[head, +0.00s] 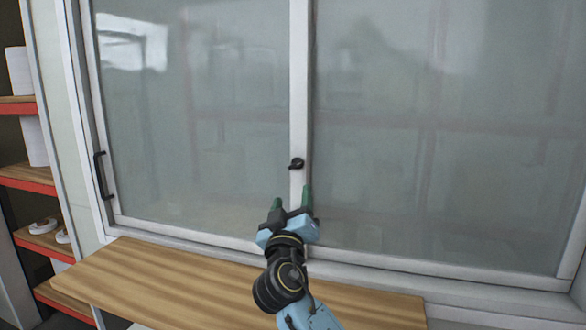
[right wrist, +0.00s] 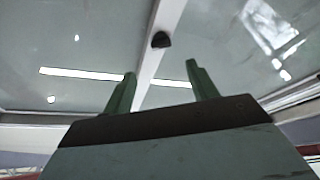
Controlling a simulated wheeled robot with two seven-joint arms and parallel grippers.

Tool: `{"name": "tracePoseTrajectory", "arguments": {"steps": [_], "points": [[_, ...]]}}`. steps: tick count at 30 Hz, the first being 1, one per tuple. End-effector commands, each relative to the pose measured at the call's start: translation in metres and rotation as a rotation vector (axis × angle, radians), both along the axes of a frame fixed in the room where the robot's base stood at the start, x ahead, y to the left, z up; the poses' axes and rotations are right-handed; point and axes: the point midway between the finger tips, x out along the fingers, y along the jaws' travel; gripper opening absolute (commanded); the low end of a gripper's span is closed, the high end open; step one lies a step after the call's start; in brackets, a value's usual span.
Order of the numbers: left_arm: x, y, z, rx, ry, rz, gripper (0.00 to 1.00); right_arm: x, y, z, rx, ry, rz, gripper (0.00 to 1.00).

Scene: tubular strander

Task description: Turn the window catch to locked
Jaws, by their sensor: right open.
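The window catch (head: 296,163) is a small dark piece on the pale vertical bar where the two glass panes meet. In the right wrist view the catch (right wrist: 161,40) sits beyond the fingertips, roughly midway between them. My right gripper (head: 292,195) is just below the catch in the head view, with its two green fingers pointing up towards it. The right gripper (right wrist: 158,70) is open and empty, apart from the catch. My left gripper is not in view. Whether the catch is locked cannot be told.
A wooden sill or bench top (head: 160,280) runs below the window. A dark pull handle (head: 103,175) is on the left side of the window frame. Shelves (head: 30,178) with white items stand at the far left. The space before the glass is clear.

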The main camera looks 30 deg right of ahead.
Motion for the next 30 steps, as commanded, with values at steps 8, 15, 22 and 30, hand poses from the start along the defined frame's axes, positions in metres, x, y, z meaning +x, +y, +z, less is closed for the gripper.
{"name": "tracePoseTrajectory", "arguments": {"steps": [8, 15, 22, 30], "points": [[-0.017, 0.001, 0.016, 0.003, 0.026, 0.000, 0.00, 0.045, -0.037, 0.024, -0.001, 0.000, -0.004, 0.58], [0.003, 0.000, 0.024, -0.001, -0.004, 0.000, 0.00, 0.073, -0.057, 0.034, 0.001, 0.002, -0.001, 0.58], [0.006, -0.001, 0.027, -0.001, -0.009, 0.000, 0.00, 0.082, -0.064, 0.037, 0.001, 0.002, 0.000, 0.58], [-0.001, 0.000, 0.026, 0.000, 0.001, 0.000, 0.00, 0.082, -0.064, 0.036, 0.002, 0.001, 0.000, 0.56]]}}
